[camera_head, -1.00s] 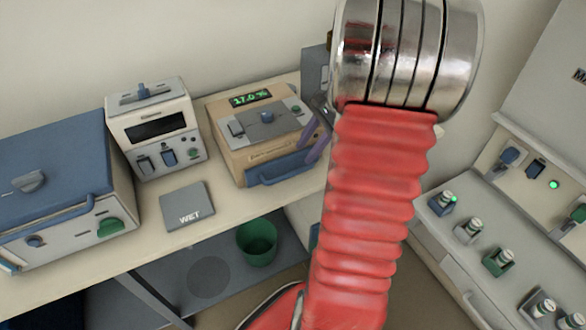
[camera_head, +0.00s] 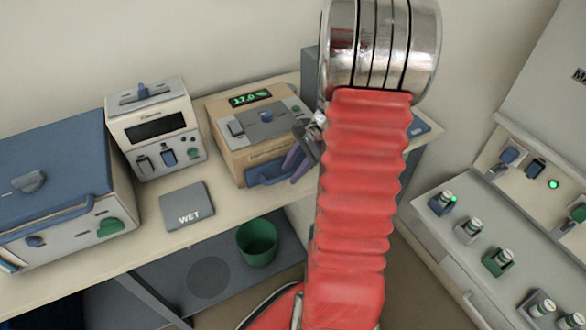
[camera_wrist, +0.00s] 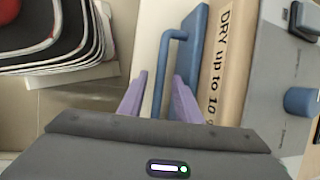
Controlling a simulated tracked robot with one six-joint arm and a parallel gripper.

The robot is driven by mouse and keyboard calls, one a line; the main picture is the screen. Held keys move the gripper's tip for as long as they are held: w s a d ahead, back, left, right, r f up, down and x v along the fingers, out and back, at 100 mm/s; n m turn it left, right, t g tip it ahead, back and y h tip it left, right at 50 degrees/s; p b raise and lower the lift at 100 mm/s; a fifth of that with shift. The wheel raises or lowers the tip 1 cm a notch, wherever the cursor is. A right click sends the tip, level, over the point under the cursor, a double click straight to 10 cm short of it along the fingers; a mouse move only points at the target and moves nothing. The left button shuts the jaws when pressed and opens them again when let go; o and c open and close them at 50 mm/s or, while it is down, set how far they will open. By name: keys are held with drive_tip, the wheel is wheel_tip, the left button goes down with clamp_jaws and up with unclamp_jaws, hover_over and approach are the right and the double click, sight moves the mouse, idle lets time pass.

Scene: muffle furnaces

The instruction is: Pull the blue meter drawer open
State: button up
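The meter (camera_head: 262,125) is a tan box with a grey top and a green lit display, on the bench. Its blue drawer (camera_head: 266,174) is at the lower front and looks shut. My gripper (camera_wrist: 160,76) has purple fingers spread apart, one on each side of the handle in that view. I cannot tell whether they touch it. In the head view my gripper (camera_head: 297,163) is at the drawer's right end, partly hidden by my arm.
A white instrument (camera_head: 155,130) stands left of the meter, with a grey WET plate (camera_head: 187,206) before it. A blue-topped furnace (camera_head: 60,190) is far left. A green bin (camera_head: 257,242) sits on the lower shelf. A panel with several small vials (camera_head: 500,262) is at right.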

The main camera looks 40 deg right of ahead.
drive_tip(key=shift+c, duration=0.7)
clamp_jaws()
drive_tip(key=shift+s+a, duration=0.1)
